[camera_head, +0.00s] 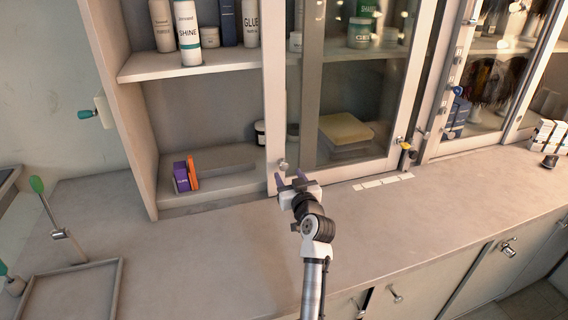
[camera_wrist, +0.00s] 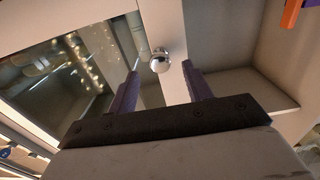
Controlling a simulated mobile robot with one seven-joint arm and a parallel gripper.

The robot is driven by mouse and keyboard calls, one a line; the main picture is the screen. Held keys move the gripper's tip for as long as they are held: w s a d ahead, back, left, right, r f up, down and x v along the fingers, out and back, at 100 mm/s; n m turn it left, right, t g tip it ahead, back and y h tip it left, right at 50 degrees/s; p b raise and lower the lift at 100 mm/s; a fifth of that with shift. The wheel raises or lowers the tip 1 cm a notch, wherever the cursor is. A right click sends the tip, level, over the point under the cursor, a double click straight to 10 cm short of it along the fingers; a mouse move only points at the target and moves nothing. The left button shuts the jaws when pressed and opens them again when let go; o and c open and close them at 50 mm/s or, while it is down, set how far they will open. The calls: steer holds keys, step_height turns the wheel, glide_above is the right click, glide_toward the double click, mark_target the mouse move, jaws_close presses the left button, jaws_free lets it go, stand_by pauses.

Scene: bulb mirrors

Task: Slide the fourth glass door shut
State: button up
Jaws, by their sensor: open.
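A glass door (camera_head: 352,112) with a pale frame stands in the cabinet at the upper middle. The shelf bay to its left is uncovered. A round metal knob (camera_head: 283,166) sits low on the door's left upright; it shows close in the wrist view (camera_wrist: 160,61). My gripper (camera_head: 291,177) is open just in front of the knob. In the wrist view the purple fingers (camera_wrist: 160,72) stand on either side of the knob, with gaps; I see no contact. Which number this door has in the row, I cannot tell.
Bottles (camera_head: 187,32) stand on the upper shelf. Purple and orange boxes (camera_head: 181,177) stand on the lower shelf. Pale strips (camera_head: 384,182) lie on the counter (camera_head: 200,255) right of my gripper. A tray (camera_head: 118,290) is at lower left; the counter between is clear.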

mark_target(285, 168)
steer(key=shift+p+x, duration=0.65)
steer(key=shift+x, duration=2.05)
jaws_close()
